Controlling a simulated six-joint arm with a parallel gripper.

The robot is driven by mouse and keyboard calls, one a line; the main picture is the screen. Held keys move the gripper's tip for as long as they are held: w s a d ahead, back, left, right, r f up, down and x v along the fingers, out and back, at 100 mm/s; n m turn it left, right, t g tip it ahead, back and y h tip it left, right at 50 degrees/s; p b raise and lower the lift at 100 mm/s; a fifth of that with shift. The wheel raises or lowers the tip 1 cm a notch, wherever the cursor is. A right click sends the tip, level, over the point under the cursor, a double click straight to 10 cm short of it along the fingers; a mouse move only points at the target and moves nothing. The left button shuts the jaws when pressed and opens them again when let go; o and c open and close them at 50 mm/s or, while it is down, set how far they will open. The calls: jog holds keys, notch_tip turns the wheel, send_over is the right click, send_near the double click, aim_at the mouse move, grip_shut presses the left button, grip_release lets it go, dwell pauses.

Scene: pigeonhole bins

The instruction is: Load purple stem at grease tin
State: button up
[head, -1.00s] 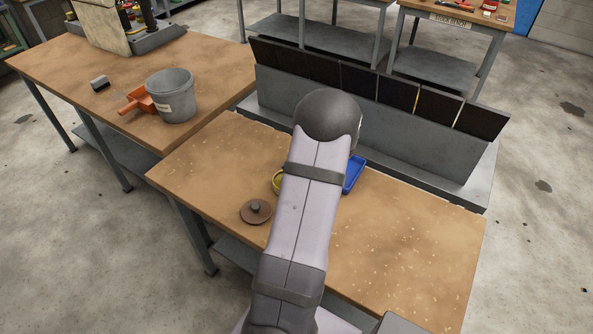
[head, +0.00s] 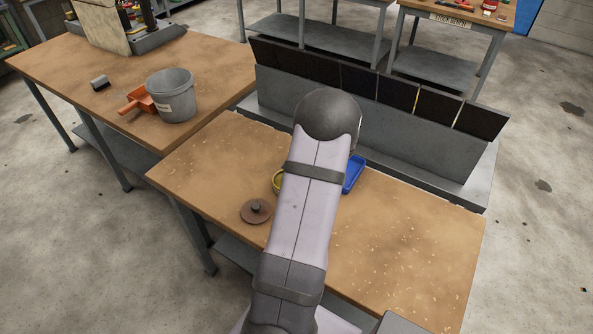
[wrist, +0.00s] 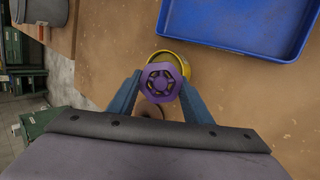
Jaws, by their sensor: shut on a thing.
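In the wrist view, the purple stem (wrist: 160,82) shows end-on as a hexagonal purple head with a dark, yellowish patterned centre. My gripper (wrist: 160,97) is shut on it, with a blue finger at each side. A round yellow tin (wrist: 184,59), apparently the grease tin, lies just beyond the stem and is partly covered by it. I cannot tell whether the stem touches the tin or is above it. In the head view, only the yellow tin's left edge (head: 277,182) shows beside my arm. My gripper and the stem are hidden there.
A blue tray (head: 355,174) lies right of the tin, close to it in the wrist view (wrist: 250,47). A brown knobbed lid (head: 256,212) lies to the left on the workbench (head: 400,240). A grey rack (head: 400,134) stands behind. The bench's right side is clear apart from shavings.

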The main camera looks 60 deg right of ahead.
jog(key=shift+r+p, duration=3.5)
jog(key=shift+p, duration=0.05)
jog(key=shift+f, duration=0.2)
notch_tip(320, 180, down, 6)
jog(key=b, duration=0.7)
jog(key=shift+f, duration=0.15)
